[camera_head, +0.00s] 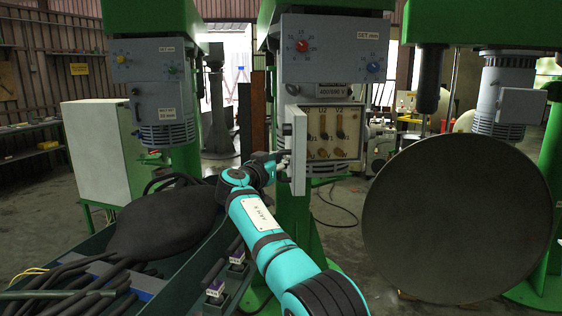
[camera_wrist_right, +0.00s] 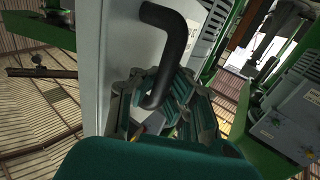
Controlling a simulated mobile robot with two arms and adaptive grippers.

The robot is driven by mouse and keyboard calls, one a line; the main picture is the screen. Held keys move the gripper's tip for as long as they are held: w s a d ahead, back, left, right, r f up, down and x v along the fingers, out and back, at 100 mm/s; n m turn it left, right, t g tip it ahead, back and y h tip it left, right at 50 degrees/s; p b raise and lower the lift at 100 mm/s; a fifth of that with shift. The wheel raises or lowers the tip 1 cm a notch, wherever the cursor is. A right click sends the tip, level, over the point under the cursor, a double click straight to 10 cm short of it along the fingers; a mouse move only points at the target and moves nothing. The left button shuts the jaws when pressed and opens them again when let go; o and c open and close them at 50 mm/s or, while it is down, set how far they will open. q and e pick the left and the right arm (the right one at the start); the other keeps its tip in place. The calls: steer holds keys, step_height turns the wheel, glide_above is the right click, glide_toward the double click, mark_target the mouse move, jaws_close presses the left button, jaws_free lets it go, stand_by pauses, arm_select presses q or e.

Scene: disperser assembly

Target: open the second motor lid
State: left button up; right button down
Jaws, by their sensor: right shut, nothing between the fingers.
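The grey motor housing (camera_head: 331,50) in the middle has a light grey lid (camera_head: 298,150) on its lower box. The lid stands swung out to the left. It uncovers a terminal panel (camera_head: 331,132) with several brass-coloured pieces. My right gripper (camera_head: 283,163) is just left of the lid, partly hidden by its own wrist. In the right wrist view its fingers (camera_wrist_right: 166,108) are shut, close around the lower end of a black bent handle (camera_wrist_right: 174,45) on the lid's face (camera_wrist_right: 120,60). Exact contact with the handle is unclear. My left gripper is out of view.
Another grey motor (camera_head: 160,90) with a closed box stands at left, and a third (camera_head: 504,98) at right. A large dark disc (camera_head: 455,215) fills the right foreground. Black cables (camera_head: 85,275) lie at lower left. A green column (camera_head: 291,220) stands below the middle motor.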

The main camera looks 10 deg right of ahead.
steer(key=shift+w+a+f+g, duration=0.1)
steer(key=shift+a+f+g, duration=0.2)
steer(key=shift+a+f, duration=0.2)
steer(key=c, duration=2)
jaws_free()
steer(key=o, duration=0.7)
steer(key=shift+s+a+r, duration=0.3)
steer(key=shift+s+r, duration=0.05)
steer(key=shift+r, duration=0.15)
steer(key=shift+w+d, duration=0.15)
steer(key=shift+d, duration=0.15)
steer(key=shift+v, duration=3.75)
steer(key=shift+f, duration=0.25)
